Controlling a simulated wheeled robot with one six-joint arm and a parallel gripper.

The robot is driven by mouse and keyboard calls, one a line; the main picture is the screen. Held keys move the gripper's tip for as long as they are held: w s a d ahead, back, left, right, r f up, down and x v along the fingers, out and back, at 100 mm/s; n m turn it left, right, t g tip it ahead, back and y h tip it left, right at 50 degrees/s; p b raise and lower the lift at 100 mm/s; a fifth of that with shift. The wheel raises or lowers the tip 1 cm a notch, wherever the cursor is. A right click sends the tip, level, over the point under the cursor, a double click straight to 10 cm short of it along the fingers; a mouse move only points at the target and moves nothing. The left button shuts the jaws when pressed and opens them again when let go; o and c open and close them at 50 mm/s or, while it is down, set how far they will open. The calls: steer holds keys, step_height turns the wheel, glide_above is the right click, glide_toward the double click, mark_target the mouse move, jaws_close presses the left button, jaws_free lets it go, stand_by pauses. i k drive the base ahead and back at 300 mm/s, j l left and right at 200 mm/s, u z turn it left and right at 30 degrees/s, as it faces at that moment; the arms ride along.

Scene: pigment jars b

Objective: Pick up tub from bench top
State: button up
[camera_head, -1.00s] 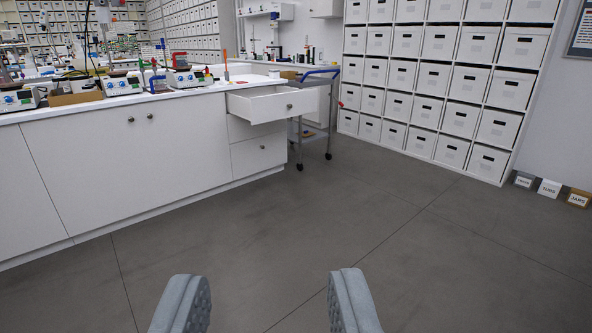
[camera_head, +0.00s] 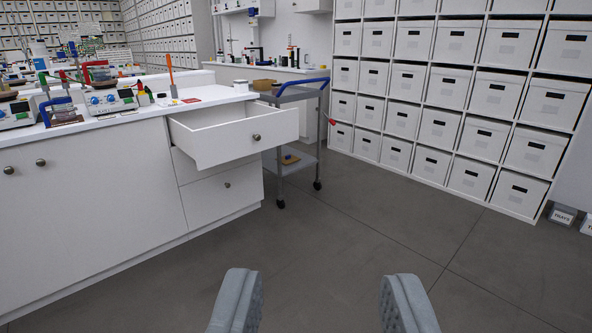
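The white bench top (camera_head: 215,93) runs along the left and ends above an open drawer. A small white tub-like container (camera_head: 241,87) stands near its right end; it is too small to make out any label. My gripper (camera_head: 318,285) is open and empty, its two grey fingers wide apart at the bottom of the view. It is over the floor, well short of the bench and apart from everything.
The open drawer (camera_head: 236,137) juts out from the bench end. A blue-handled trolley (camera_head: 297,93) stands behind it. White box shelves (camera_head: 448,90) line the right side. Labelled bins (camera_head: 563,215) sit on the floor at far right. The grey floor ahead is clear.

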mark_target(240, 86)
steer(key=i, duration=2.4)
steer(key=i+u, duration=0.2)
steer(key=i, duration=0.3)
steer(key=i+l+u, duration=0.25)
steer(key=i, duration=0.25)
steer(key=i+l+u, duration=0.2)
steer(key=i, duration=0.3)
steer(key=i+l+u, duration=0.25)
steer(key=i, duration=0.2)
steer(key=i+l+u, duration=0.6)
steer(key=l, duration=0.3)
steer(key=i, duration=0.1)
